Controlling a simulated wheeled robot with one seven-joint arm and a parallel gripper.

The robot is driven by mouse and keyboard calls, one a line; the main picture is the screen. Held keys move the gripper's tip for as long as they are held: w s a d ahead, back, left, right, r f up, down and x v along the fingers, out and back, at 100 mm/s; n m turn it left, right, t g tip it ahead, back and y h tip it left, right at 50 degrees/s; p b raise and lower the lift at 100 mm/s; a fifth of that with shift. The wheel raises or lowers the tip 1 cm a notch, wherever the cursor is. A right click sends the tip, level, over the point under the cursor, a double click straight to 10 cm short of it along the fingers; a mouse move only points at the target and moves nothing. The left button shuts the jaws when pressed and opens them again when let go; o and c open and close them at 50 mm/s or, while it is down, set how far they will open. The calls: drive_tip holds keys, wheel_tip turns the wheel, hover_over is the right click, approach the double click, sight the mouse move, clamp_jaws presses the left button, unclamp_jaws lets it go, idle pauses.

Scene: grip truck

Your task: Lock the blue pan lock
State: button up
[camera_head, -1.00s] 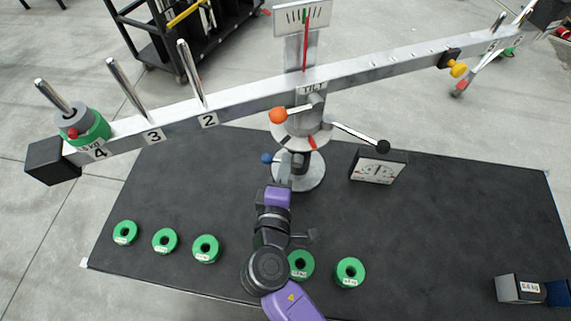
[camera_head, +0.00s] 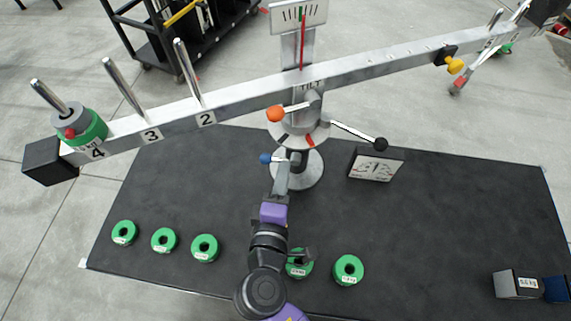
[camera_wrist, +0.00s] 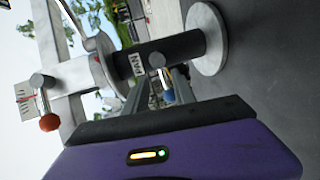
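The blue pan lock is a small lever with a blue knob (camera_head: 266,158) on the lower part of the balance's dark post. In the wrist view the blue knob (camera_wrist: 168,96) shows below a metal lever end, beside the "PAN" label. My gripper (camera_head: 282,170) reaches up to the post just right of the knob. In the wrist view my gripper (camera_wrist: 158,92) is open, with the knob appearing between its two fingers. I cannot tell whether either finger touches it.
An orange-knobbed lever (camera_head: 276,115) and a black-knobbed lever (camera_head: 380,143) stick out above. The long beam (camera_head: 245,102) crosses overhead, with a green weight (camera_head: 91,128) on its left peg. Green rings (camera_head: 205,248) lie along the front of the black mat (camera_head: 430,235).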

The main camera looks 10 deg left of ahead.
drive_tip(key=s, duration=0.1)
drive_tip(key=s+r, duration=0.1)
drive_tip(key=s, duration=0.1)
drive_tip(key=shift+s, duration=0.3)
